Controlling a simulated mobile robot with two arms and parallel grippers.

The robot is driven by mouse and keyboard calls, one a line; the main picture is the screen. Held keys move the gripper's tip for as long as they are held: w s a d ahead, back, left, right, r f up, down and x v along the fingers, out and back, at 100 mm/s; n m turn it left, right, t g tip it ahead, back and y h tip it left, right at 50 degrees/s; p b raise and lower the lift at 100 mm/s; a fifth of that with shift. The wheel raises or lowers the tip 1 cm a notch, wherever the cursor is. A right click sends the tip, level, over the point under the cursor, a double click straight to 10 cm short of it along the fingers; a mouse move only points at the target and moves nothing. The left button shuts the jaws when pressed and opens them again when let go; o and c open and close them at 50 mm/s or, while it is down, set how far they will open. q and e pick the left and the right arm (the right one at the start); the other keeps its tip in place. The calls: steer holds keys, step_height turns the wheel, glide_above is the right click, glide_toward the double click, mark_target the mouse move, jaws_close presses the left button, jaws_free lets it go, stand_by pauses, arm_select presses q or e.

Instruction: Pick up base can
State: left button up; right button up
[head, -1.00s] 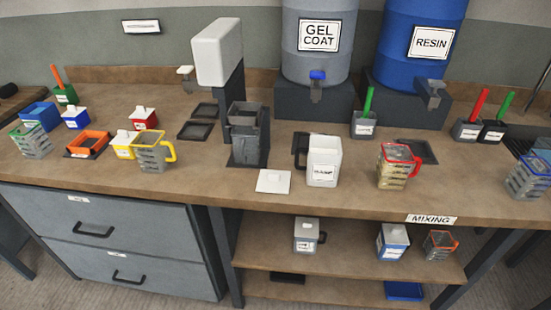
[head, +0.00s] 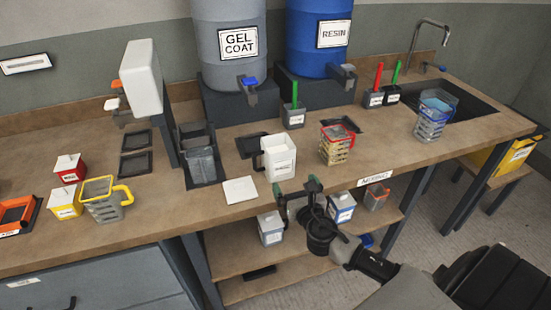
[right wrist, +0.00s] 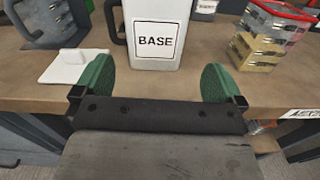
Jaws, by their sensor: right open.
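The base can (head: 279,156) is a white square can with a dark handle on its left side, standing upright on the workbench in the head view. In the right wrist view its front (right wrist: 154,40), labelled BASE, is straight ahead, beyond the fingers. My right gripper (head: 297,188) is at the front edge of the bench, short of the can and apart from it. Its green fingers (right wrist: 157,80) are open with nothing between them. My left gripper is not in view.
A white square lid (head: 240,190) lies left of the can. A red-rimmed mesh-like cup (head: 336,145) stands to its right. The grey dispenser (head: 199,157) is further left. The lower shelf holds a white container (head: 270,229). Bench between gripper and can is clear.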

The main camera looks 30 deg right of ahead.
mark_target(283, 165)
steer(key=x, duration=1.1)
steer(key=shift+a+r+p, duration=0.2)
steer(key=shift+a+p, duration=0.1)
steer(key=shift+p, duration=0.1)
steer(key=c, duration=1.1)
steer(key=shift+r, duration=0.2)
steer(key=shift+c, duration=0.4)
